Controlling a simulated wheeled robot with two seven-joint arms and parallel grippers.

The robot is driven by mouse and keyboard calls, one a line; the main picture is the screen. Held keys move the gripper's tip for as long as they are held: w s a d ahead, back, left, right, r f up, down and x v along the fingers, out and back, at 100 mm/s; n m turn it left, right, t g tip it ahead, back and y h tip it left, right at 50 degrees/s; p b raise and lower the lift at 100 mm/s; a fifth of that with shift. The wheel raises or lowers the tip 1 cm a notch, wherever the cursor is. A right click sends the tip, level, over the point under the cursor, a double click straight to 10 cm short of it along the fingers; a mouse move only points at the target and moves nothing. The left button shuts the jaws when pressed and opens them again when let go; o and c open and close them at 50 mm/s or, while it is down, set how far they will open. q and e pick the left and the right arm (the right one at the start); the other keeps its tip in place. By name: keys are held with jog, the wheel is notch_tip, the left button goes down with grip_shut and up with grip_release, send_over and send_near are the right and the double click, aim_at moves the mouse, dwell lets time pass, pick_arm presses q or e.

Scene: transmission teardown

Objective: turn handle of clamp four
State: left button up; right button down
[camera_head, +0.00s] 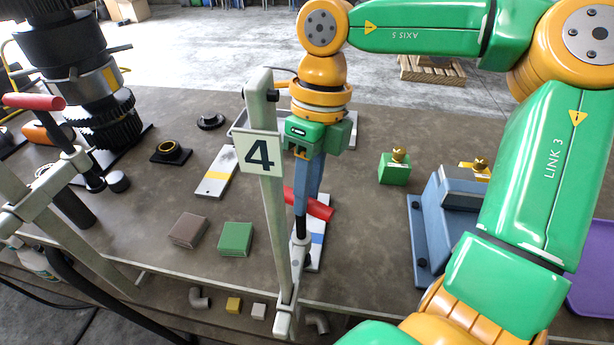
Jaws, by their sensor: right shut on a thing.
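Clamp four (268,200) stands upright at the table's front edge, with a white plate marked 4 (258,153) on its bar. Its red handle (316,206) sits on a dark spindle just right of the bar. My right gripper (305,190) points down from the back and is shut on the red handle, its blue-grey fingers around it. My left gripper is not in view.
Another clamp with a red handle (32,101) stands at the left beside the dark transmission shaft (75,60). A brown block (189,230) and a green block (236,239) lie left of clamp four. A blue vise (450,205) stands to the right.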

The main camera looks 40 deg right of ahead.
jog(key=shift+w+d+n+g+p, duration=0.15)
jog(key=shift+n+p, duration=0.1)
jog(key=shift+n, duration=0.75)
jog(key=shift+a+n+g+p, duration=0.15)
jog(key=shift+n+p, duration=0.1)
jog(key=shift+n, duration=0.75)
jog(key=shift+d, duration=0.1)
jog(key=c, duration=0.7)
grip_release()
jog(key=v, duration=0.7)
jog(key=shift+w, duration=0.1)
